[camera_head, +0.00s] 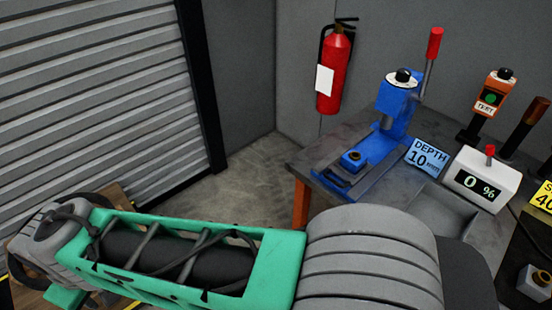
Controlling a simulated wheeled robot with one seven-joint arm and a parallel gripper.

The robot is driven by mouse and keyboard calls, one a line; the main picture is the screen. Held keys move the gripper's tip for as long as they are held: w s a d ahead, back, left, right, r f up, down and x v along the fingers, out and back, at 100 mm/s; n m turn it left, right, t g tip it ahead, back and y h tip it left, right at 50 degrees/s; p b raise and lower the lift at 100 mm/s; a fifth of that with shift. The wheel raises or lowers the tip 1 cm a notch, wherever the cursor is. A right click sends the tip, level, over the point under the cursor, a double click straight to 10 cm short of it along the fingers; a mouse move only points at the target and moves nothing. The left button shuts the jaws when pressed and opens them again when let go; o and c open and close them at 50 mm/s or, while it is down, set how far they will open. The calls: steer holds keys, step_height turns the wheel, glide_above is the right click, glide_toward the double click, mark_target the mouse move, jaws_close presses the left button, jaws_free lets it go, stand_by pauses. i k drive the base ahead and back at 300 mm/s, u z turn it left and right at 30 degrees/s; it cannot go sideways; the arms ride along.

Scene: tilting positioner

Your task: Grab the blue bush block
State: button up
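The blue bush block (353,160) is a small blue block with a dark opening ringed in bronze on top. It sits on the base of the blue lever press (394,110), below and a little left of the press head. Its top and front sides show clearly, and nothing covers it. My gripper is out of view. A green and grey arm link crosses the bottom of the picture, in front of the bench.
The press stands on a grey bench (322,150). A blue depth sign (427,156), a white percent display (481,180) and an orange test post (493,95) stand right of it. A grey bush block (536,284) is lower right. A fire extinguisher (333,70) hangs behind.

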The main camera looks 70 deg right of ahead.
mark_target(354, 167)
steer(key=k, duration=0.2)
steer(key=z, duration=3.05)
